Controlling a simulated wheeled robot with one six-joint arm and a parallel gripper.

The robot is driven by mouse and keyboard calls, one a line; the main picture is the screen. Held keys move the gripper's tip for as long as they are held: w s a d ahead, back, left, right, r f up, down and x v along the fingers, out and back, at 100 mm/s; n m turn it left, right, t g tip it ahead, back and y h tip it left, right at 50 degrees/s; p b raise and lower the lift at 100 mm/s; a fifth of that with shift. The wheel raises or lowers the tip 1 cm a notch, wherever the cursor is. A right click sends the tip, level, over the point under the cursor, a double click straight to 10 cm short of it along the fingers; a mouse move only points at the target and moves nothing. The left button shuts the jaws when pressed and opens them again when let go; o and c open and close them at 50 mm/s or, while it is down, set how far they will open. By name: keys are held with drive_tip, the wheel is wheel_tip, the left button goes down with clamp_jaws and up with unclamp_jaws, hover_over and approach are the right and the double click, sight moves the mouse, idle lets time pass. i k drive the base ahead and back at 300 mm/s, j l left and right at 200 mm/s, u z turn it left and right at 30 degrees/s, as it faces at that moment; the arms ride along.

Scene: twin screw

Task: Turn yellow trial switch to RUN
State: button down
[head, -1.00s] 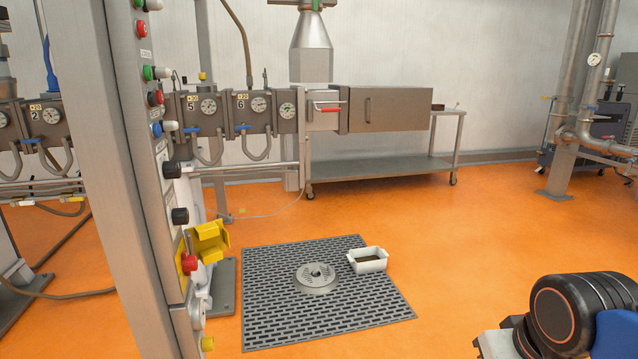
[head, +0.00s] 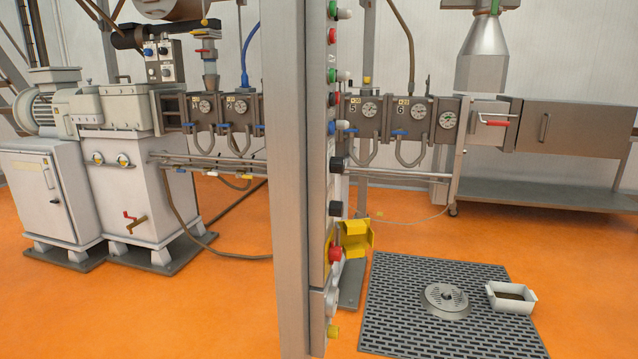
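The control panel (head: 325,190) stands edge-on to me at the middle, so its labels and knob positions cannot be read. A small yellow knob (head: 332,331) sticks out near its bottom; it may be the trial switch, but I cannot tell its setting. My gripper is out of view.
A wide grey post (head: 290,180) stands left of the panel face. A grey floor mat (head: 400,310) holds a round metal plate (head: 447,300) and a white tub (head: 511,298). Grey machines (head: 125,185) stand at left. Orange floor lies open between.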

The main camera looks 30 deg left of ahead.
sight(333, 332)
drive_tip(key=u, duration=1.2)
drive_tip(key=l+u, duration=0.1)
drive_tip(key=l, duration=0.3)
drive_tip(key=k+l+u, duration=0.1)
drive_tip(key=l, duration=0.3)
